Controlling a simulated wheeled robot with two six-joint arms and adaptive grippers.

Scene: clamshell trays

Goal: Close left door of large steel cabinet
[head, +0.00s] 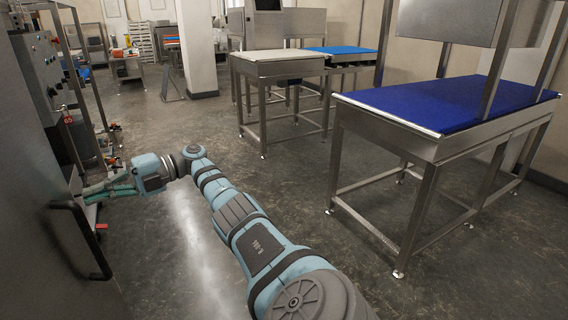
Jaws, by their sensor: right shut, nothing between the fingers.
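A large dark steel cabinet door (28,170) fills the left edge of the head view, cut off by the frame. A black bar handle (88,240) stands out from it. How far the door stands open, and whether it is the left one, I cannot tell. My right gripper (92,194) has green fingers, shut and empty, pointing left near the door's far edge, beyond and above the handle. Whether the fingertips touch the door I cannot tell. My left gripper is out of view.
A steel table with a blue top (440,102) stands at the right. Smaller steel tables (277,68) stand farther back. A control panel with buttons (52,65) is beyond the cabinet. A white pillar (197,45) stands at the back. The middle floor (190,250) is clear.

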